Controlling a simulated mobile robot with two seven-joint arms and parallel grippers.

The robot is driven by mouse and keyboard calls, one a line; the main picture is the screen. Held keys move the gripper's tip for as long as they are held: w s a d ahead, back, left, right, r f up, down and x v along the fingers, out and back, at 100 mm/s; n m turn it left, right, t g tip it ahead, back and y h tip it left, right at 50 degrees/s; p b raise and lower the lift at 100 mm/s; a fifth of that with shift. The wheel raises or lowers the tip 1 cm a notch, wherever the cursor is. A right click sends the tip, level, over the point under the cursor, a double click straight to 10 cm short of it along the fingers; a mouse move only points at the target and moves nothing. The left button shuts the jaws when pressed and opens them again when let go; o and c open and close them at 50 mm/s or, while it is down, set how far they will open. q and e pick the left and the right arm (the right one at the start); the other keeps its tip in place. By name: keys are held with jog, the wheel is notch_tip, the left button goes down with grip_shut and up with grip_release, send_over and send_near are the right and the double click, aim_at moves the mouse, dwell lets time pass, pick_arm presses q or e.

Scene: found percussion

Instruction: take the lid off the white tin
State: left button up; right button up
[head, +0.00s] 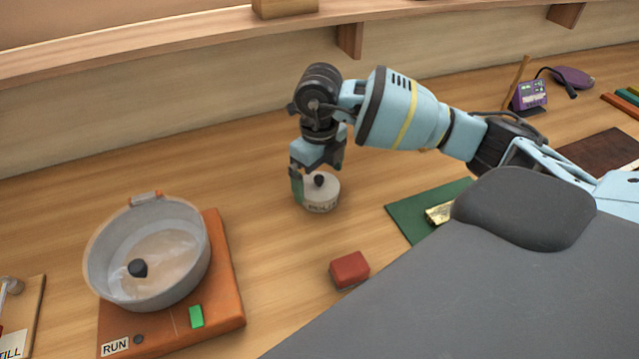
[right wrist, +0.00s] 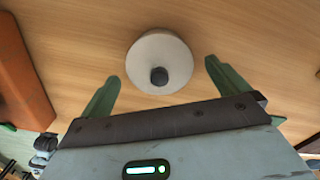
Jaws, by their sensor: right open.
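The white tin (head: 322,200) stands upright on the wooden table in the middle of the head view, with dark lettering on its side. Its lid (right wrist: 160,55) is on, pale and round with a black knob (right wrist: 159,76); the knob also shows in the head view (head: 319,180). My right gripper (head: 318,178) points down over the tin. In the right wrist view its two green fingers (right wrist: 160,82) are open, one to each side of the knob and apart from it. My left gripper is not in view.
A grey pot (head: 185,280) with a black knob-like piece inside stands on an orange base (head: 225,300) at left. A red block (head: 349,269) lies in front of the tin. A green mat (head: 410,215) lies to the right. A shelf (head: 200,40) runs along the back.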

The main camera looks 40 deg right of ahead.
aim_at(319, 177)
jog(key=shift+f, duration=0.2)
jog(key=c, duration=1)
jog(key=shift+o, duration=0.2)
jog(key=shift+r, duration=0.15)
jog(key=shift+r, duration=0.55)
notch_tip(319, 177, up, 2)
jog(key=shift+r, duration=0.15)
jog(key=s+a+r, duration=0.1)
jog(key=s+a, duration=0.9)
jog(key=s, duration=0.2)
jog(key=shift+s+r, duration=0.15)
jog(key=shift+s, duration=0.15)
